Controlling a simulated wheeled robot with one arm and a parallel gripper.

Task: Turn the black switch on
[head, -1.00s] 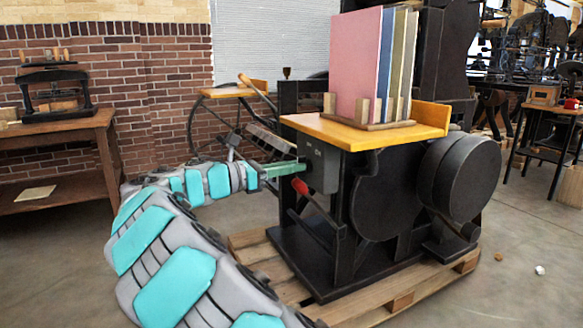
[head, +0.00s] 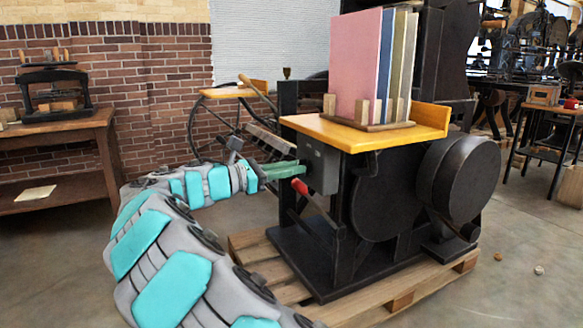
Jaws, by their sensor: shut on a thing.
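A grey switch box (head: 321,165) is fixed to the left side of the black hand press (head: 385,200), below its wooden shelf. My green gripper (head: 297,169) is at the left edge of this box, with its fingertips touching or very close to it. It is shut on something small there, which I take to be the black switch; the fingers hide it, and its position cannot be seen. A lever with a red handle (head: 299,186) sticks out just below the fingertips.
Colored boards (head: 357,66) stand upright in a rack on the yellow wooden shelf (head: 432,116). The press stands on a wooden pallet (head: 405,298). A brown table (head: 60,135) with a small press is at the left.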

